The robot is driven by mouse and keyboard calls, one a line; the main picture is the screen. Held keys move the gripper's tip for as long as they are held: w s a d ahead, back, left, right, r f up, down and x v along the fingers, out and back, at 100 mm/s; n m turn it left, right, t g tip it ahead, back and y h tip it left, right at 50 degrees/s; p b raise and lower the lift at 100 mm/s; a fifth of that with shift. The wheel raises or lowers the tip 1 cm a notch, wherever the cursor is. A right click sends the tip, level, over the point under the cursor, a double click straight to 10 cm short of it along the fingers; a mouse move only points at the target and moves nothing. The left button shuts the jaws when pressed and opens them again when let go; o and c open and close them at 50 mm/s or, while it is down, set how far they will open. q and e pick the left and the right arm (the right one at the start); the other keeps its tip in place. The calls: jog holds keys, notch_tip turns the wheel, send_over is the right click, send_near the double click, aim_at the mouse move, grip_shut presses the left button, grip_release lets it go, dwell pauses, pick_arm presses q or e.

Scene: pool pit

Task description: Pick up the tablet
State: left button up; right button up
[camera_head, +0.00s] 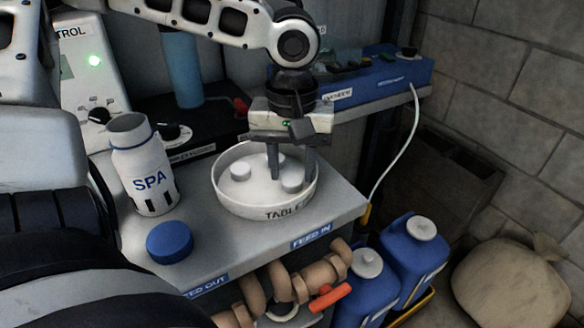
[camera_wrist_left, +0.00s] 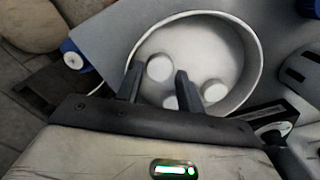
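Several round white tablets lie in a white round tub (camera_head: 226,200) marked "TABLE…" on the grey shelf. One tablet (camera_head: 292,180) is at the right, one (camera_head: 240,171) at the left, and another is partly hidden behind a finger. My left gripper (camera_head: 290,176) points down into the tub, its two fingers apart. In the left wrist view one tablet (camera_wrist_left: 160,68) shows between the fingertips of the left gripper (camera_wrist_left: 158,72), with a small gap at each side. Another tablet (camera_wrist_left: 214,90) lies right of the fingers; one is partly hidden. My right gripper is not in view.
A white "SPA" bottle (camera_head: 146,172) and a blue cap (camera_head: 170,241) stand left of the tub. Behind are a blue cylinder (camera_head: 183,70) and a control box (camera_head: 90,70). Pipes (camera_head: 285,283) and blue canisters (camera_head: 412,252) are below the shelf's front edge.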

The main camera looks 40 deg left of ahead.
pick_arm(q)
jog(key=shift+f, duration=0.75)
jog(key=c, duration=0.6)
jog(key=shift+r, duration=0.2)
